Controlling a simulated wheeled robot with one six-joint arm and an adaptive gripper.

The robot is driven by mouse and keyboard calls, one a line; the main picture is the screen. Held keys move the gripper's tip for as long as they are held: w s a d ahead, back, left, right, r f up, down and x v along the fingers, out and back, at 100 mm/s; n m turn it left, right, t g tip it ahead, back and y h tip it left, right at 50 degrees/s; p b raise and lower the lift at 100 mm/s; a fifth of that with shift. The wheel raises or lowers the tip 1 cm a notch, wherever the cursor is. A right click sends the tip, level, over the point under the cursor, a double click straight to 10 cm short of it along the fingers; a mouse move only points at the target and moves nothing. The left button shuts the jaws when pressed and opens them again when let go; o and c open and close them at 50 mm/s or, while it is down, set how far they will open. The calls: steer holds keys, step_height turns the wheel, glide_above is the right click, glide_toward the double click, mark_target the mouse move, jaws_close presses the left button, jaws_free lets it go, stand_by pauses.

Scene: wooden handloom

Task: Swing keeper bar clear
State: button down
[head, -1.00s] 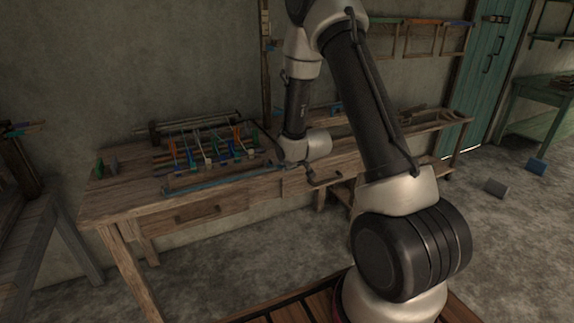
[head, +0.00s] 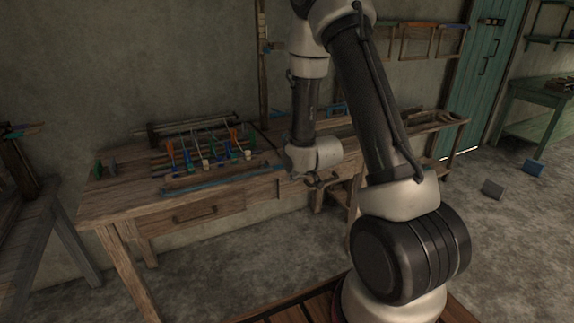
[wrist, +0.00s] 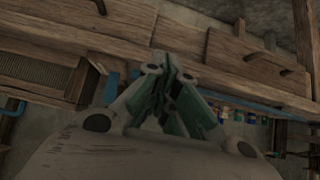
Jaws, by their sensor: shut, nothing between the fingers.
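A long thin blue bar (head: 208,186), which may be the keeper bar, lies along the front part of the wooden bench, in front of the colored loom parts.
The bench (head: 120,200) has a drawer (head: 195,212) in its front. Several colored loom parts (head: 205,150) stand on its top. A grey block (head: 492,188) and a blue block (head: 534,167) lie on open floor.

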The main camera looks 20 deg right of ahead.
steer(key=shift+s+f, duration=0.25)
steer(key=shift+s, duration=0.3)
steer(key=shift+s+f, duration=0.2)
steer(key=shift+s, duration=0.3)
